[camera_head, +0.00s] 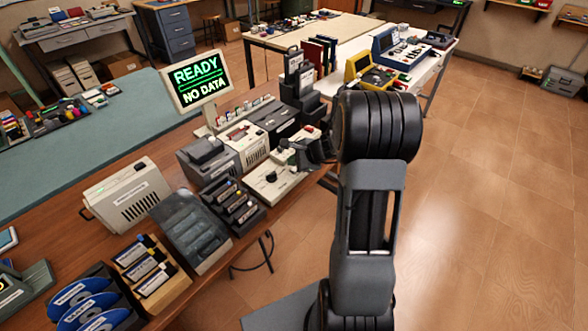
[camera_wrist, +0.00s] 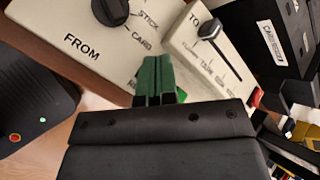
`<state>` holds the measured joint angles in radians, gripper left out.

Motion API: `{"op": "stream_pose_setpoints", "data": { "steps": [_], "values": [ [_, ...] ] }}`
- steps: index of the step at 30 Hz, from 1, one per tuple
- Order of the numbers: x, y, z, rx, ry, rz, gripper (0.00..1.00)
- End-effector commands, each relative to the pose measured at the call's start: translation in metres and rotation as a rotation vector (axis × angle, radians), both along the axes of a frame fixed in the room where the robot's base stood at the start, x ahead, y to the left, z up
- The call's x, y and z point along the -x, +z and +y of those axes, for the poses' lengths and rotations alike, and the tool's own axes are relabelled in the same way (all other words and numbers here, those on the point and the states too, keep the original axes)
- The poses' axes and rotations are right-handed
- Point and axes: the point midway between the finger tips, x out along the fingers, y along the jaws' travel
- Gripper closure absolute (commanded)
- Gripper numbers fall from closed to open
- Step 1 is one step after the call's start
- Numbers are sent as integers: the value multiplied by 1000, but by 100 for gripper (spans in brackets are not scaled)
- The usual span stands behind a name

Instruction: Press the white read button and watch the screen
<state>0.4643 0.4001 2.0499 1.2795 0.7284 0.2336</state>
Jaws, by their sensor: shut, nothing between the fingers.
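A cream control panel (camera_head: 262,190) with a dark knob lies on the bench. In the wrist view, the FROM panel (camera_wrist: 55,18) has a black knob (camera_wrist: 110,10) with STICK and CARD marks. My gripper (camera_wrist: 156,62) has green fingertips, shut and empty, over the panel's edge. They partly cover a label starting "RE". I cannot make out the white read button; the fingers may hide it. In the head view my arm hides most of the gripper.
The TO panel (camera_wrist: 182,38) with a black lever (camera_wrist: 210,30) is right of the fingers. A black box (camera_wrist: 275,35) stands beyond it. In the head view a grey drive box (camera_head: 238,145) and a cartridge rack (camera_head: 240,212) crowd the panel. Open floor (camera_head: 490,200) lies right.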

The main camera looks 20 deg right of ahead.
Motion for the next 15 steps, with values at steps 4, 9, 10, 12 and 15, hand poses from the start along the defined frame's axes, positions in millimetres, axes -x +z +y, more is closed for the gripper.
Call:
{"op": "stream_pose_setpoints", "data": {
  "steps": [4,9,10,12,15],
  "values": [
    [0,-4,0,0,0,0,100],
    [0,-9,0,1,0,-1,100],
    [0,-9,0,1,1,0,100],
    [0,-8,0,1,1,0,100],
    [0,-8,0,0,0,0,100]
  ]
}}
